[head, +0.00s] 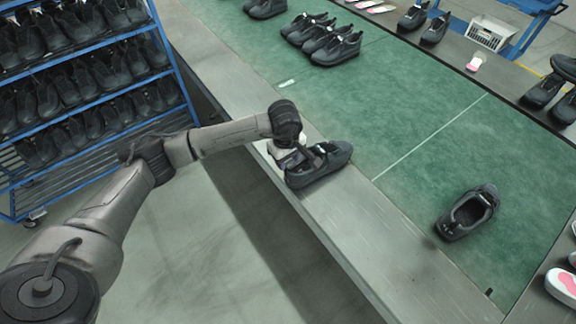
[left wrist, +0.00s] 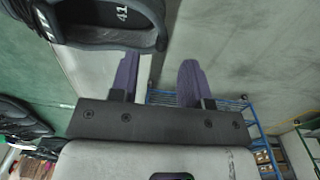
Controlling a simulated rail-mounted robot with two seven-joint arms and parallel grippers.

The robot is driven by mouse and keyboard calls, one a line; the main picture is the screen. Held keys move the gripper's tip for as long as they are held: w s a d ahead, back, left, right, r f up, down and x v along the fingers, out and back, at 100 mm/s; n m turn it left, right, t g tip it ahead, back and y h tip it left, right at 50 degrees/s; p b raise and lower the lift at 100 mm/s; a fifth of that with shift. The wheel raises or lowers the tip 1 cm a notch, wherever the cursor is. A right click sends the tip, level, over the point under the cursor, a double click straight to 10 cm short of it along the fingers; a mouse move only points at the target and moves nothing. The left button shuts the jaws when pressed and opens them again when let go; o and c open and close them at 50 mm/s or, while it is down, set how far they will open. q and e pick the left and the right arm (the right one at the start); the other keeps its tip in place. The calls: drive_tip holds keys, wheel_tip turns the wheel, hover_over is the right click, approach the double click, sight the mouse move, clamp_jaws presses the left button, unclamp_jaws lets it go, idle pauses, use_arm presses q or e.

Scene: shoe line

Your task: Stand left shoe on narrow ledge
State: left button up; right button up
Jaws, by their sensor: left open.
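A black shoe (head: 330,166) stands sole down on the narrow grey ledge (head: 345,217) along the near edge of the green belt. It looks upright, with its toe toward the right. My left gripper (head: 305,158) is just at its left side and hides part of it. In the left wrist view, the same shoe (left wrist: 105,28), with a white 41 inside, is at the top left. The two purple fingers of my left gripper (left wrist: 158,72) are apart, with no shoe between them. Another black shoe (head: 468,212) sits on the belt at the right. My right gripper is not in view.
The green belt (head: 420,120) has free room around the lone shoe. Several black shoes (head: 322,40) stand at its far end. A blue rack (head: 172,60) full of shoes stands at the left. Insoles and more shoes lie on the far ledge (head: 455,50).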

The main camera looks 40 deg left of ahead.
use_arm(q)
drive_tip(key=shift+r, duration=1.85)
drive_tip(key=s+d+n+t+h, duration=0.1)
drive_tip(key=s+d+n+h, duration=0.25)
drive_tip(key=d+h, duration=1.2)
drive_tip(key=s+d+r+n+t+h, duration=0.3)
drive_tip(key=d+r+n+t, duration=0.45)
drive_tip(key=d+n, duration=0.25)
drive_tip(key=s+a+f+n+t+y, duration=0.1)
drive_tip(key=a+f+n+t+y, duration=0.2)
drive_tip(key=n+y, duration=0.5)
drive_tip(key=s+a+f+n+t+y, duration=0.15)
drive_tip(key=a+n+y, duration=0.3)
drive_tip(key=n, duration=0.75)
drive_tip(key=a+f+n+t+y, duration=0.2)
drive_tip(key=a+n+t+y, duration=0.3)
drive_tip(key=n, duration=0.6)
drive_tip(key=s+f+n+g, duration=0.5)
drive_tip(key=s+f+g, duration=0.2)
drive_tip(key=s, duration=0.4)
drive_tip(key=s+a+f+n+g, duration=0.1)
drive_tip(key=s+f+n+g, duration=0.4)
drive_tip(key=s, duration=0.6)
drive_tip(key=f+g, duration=0.1)
drive_tip(key=g, duration=0.1)
drive_tip(key=shift+a+f+g+y, duration=0.3)
drive_tip(key=shift+f+g+y, duration=0.1)
